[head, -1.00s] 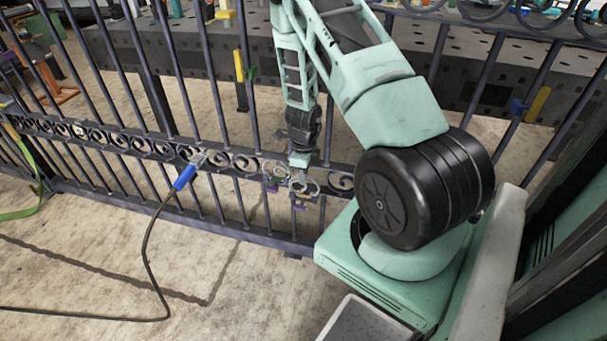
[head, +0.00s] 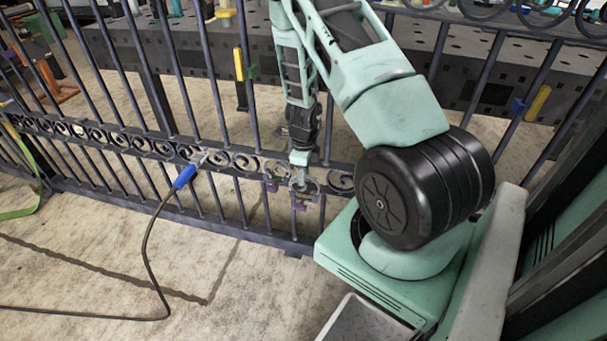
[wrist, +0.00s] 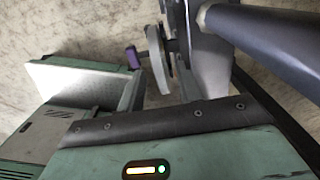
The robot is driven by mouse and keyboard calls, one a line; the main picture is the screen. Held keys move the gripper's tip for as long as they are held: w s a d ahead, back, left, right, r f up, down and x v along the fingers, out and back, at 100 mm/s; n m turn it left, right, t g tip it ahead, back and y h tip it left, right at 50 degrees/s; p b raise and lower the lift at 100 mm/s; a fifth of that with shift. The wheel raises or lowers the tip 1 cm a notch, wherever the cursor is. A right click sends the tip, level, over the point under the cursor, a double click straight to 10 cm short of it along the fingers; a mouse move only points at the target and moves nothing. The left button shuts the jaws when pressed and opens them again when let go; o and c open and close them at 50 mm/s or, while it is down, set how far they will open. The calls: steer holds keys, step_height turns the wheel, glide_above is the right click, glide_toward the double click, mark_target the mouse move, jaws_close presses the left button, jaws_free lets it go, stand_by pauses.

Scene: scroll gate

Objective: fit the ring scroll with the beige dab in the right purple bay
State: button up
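My gripper (head: 300,166) hangs at the gate's scroll rail, in front of the purple bays. One purple bay piece (head: 270,186) is at the left, and another purple piece (head: 299,206) is lower and to the right. A grey curled scroll (head: 308,188) shows just below my gripper, at the rail. In the wrist view a grey curved piece (wrist: 157,60) is seen nearly edge-on beside a purple piece (wrist: 133,57). No beige dab can be made out. My fingertips are too small and partly hidden, so whether they grip the scroll is unclear.
The dark gate (head: 240,160) with upright bars runs across the view. A blue-handled tool (head: 184,178) with a black cable is at the rail to the left. A yellow-and-green piece (head: 239,65) sits on a bar above. The floor in front is mostly clear.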

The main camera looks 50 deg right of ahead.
step_height(320, 180, up, 16)
steer(key=p, duration=0.5)
steer(key=shift+r, duration=0.2)
steer(key=shift+a, duration=0.15)
steer(key=s+a+r+n+y, duration=0.1)
steer(key=a+r+n, duration=0.3)
steer(key=a+n, duration=0.45)
steer(key=a+r+n+y, duration=0.1)
steer(key=a+r+n, duration=0.35)
steer(key=a, duration=0.75)
steer(key=s+a+r+n+y, duration=0.1)
steer(key=a+r+n, duration=0.2)
steer(key=a+n, duration=0.55)
steer(key=s+a+r+n+h, duration=0.1)
steer(key=s+a+r+n, duration=0.2)
steer(key=s+a+n, duration=0.45)
steer(key=s+a+r+n+h, duration=0.1)
steer(key=s+a+r+n, duration=0.3)
steer(key=s+n, duration=0.55)
step_height(320, 180, up, 13)
steer(key=w+p, duration=0.1)
steer(key=p, duration=1.3)
steer(key=shift+w+d+r+p, duration=0.15)
steer(key=shift+w+r+p, duration=0.05)
steer(key=shift+w+p, duration=0.2)
steer(key=shift+n, duration=0.25)
